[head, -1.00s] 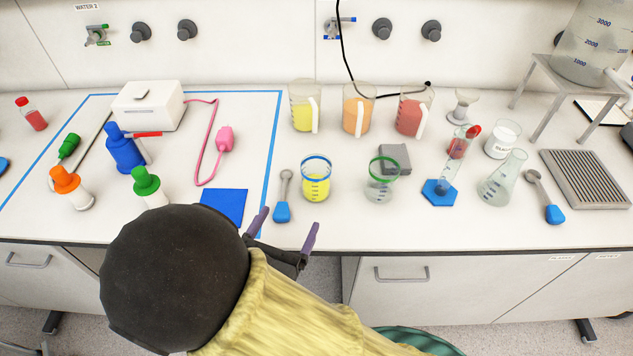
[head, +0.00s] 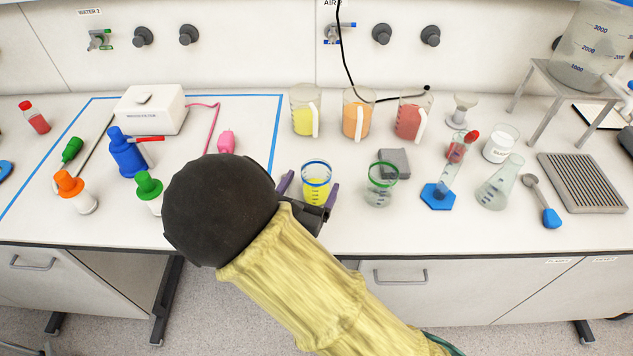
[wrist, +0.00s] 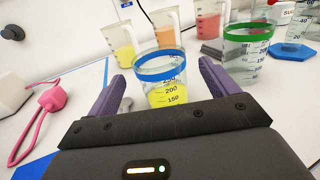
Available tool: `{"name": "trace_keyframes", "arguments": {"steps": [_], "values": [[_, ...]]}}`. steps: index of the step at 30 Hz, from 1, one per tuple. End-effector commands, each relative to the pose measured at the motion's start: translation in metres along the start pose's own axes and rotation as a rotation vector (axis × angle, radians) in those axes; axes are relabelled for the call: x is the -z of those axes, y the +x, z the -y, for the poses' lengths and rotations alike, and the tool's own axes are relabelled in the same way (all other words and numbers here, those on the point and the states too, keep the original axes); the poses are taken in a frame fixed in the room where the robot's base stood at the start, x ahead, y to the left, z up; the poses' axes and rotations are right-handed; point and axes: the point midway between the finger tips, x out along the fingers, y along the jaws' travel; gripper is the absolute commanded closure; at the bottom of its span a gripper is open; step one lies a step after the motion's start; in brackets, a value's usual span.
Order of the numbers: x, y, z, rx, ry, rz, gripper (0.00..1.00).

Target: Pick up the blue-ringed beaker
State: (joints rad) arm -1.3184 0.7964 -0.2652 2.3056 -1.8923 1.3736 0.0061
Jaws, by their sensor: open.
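The blue-ringed beaker (head: 316,182) stands upright on the bench with yellow liquid in it. My gripper (head: 307,188) is open, with one purple finger on each side of the beaker in the head view. In the wrist view the beaker (wrist: 164,77) shows between the two fingers (wrist: 165,90), its blue ring rising above them. The gripper body hides its base. I cannot tell whether either finger touches the glass.
A green-ringed beaker (head: 382,184) stands close on the right, with a grey block (head: 395,162) behind it. Jugs of yellow (head: 305,112), orange (head: 357,114) and red (head: 411,117) liquid stand behind. A pink-capped item (head: 226,141) is to the left.

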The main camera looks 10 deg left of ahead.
Motion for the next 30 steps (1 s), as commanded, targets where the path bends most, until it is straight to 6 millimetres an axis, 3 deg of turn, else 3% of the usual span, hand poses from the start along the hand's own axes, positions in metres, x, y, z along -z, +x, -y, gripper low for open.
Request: {"name": "trace_keyframes", "arguments": {"steps": [13, 24, 30], "values": [[-0.001, 0.009, 0.000, 0.000, 0.000, 0.001, 0.14], [-0.002, 0.055, 0.000, 0.000, -0.001, 0.000, 0.14], [-0.002, 0.057, 0.000, -0.001, -0.001, 0.000, 0.14]]}}
